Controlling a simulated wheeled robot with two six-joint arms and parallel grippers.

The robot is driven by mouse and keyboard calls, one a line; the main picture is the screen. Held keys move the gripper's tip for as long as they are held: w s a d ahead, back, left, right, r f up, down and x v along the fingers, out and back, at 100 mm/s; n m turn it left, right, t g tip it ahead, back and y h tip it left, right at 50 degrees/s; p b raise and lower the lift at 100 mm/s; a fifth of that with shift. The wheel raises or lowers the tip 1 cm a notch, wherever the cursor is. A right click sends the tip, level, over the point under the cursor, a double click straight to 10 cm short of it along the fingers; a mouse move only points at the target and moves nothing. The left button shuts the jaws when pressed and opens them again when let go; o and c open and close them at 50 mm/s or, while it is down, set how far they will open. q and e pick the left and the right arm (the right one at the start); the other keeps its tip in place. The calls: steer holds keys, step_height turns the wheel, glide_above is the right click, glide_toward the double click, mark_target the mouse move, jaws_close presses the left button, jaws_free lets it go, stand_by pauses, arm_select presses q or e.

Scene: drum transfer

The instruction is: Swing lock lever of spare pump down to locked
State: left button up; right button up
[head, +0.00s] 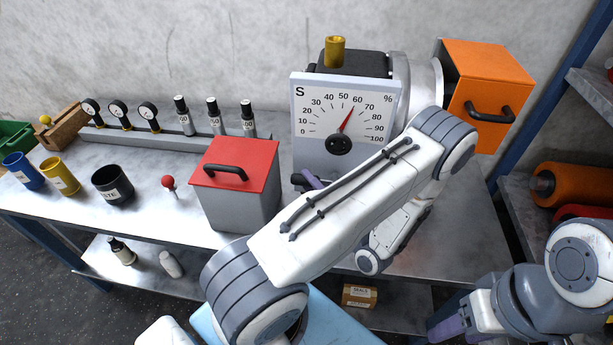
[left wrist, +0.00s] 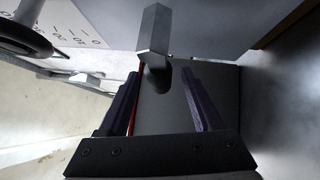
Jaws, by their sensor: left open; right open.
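The spare pump (head: 300,150) stands at the back of the bench, with a white dial marked S on its front. In the head view my left arm hides most of this gripper, and I cannot make out the lever. My right gripper (head: 450,328) is at the lower right, partly cut off, away from the pump.
A grey box with a red lid (head: 236,165) stands left of the pump. An orange box (head: 488,65) with a black handle is to its right. Gauges and bottles stand on a rail (head: 160,140) behind. Cups (head: 112,184) and a red-knobbed stick (head: 168,183) are further left.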

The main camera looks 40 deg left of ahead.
arm_select(q)
steer(key=shift+x, duration=1)
jaws_close()
stand_by(0.8)
